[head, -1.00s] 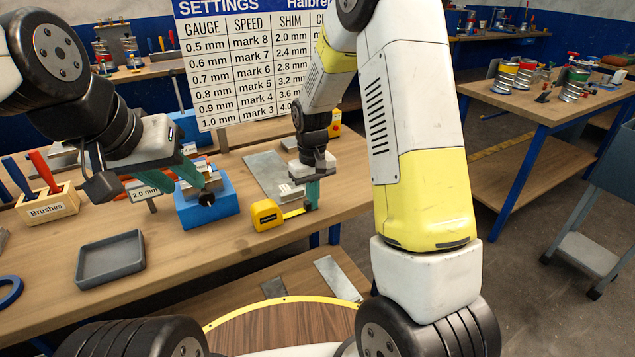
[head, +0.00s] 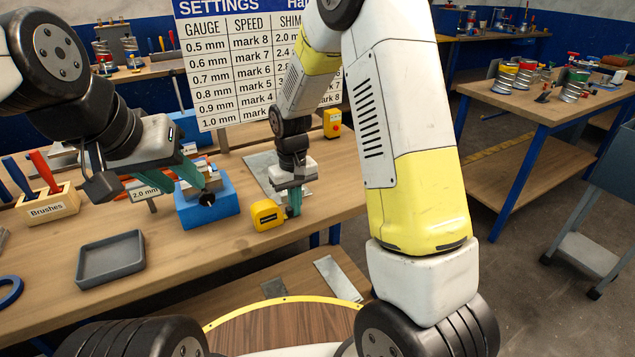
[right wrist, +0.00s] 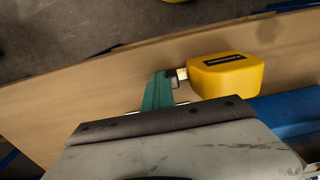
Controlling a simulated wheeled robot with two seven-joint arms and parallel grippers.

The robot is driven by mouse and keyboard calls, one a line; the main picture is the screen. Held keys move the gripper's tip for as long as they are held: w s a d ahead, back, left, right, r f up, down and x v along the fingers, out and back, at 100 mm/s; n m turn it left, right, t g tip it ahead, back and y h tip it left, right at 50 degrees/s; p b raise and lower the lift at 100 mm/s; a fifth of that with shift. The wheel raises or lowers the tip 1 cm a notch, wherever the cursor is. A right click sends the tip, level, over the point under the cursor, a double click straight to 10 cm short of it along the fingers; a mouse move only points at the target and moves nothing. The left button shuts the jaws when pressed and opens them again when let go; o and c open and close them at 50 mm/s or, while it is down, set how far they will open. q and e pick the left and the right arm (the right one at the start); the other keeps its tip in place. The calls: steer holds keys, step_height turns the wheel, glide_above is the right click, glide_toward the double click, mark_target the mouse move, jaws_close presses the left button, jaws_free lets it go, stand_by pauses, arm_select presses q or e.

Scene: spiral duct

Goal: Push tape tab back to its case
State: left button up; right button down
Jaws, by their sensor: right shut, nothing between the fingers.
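The yellow tape measure case (head: 267,215) sits on the workbench, just right of the blue fixture. My right gripper (head: 295,206) is shut and empty, fingers pointing down close to the case's right side. In the right wrist view, the green fingers (right wrist: 158,92) are beside the case (right wrist: 225,76). A short light tape tab (right wrist: 182,75) shows in the narrow gap between fingers and case; I cannot tell whether the fingers touch it. My left gripper (head: 190,174) hangs near the blue fixture, away from the tape; its finger gap is unclear.
The blue fixture (head: 208,208) stands close left of the case. A metal sheet (head: 262,172) lies behind the right gripper. A grey tray (head: 111,258) and brush holder (head: 48,204) are farther left. Bare bench top lies right of the right gripper.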

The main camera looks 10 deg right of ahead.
steer(key=shift+s+a+f, duration=0.15)
steer(key=shift+s+a, duration=0.2)
steer(key=shift+a, duration=0.2)
steer(key=shift+s+a+f, duration=0.15)
steer(key=shift+s+a, duration=0.15)
steer(key=shift+a, duration=0.2)
steer(key=shift+w+d+r, duration=0.1)
steer(key=shift+w+r, duration=0.1)
steer(key=shift+r, duration=0.45)
steer(key=shift+w+d+r, duration=0.15)
steer(key=shift+d+r, duration=0.2)
steer(key=shift+r, duration=0.65)
steer(key=shift+w+d+r, duration=0.15)
steer(key=shift+d+r, duration=0.25)
steer(key=shift+r, duration=0.65)
steer(key=shift+w+d+r, duration=0.15)
steer(key=shift+d+r, duration=0.2)
steer(key=shift+r, duration=0.65)
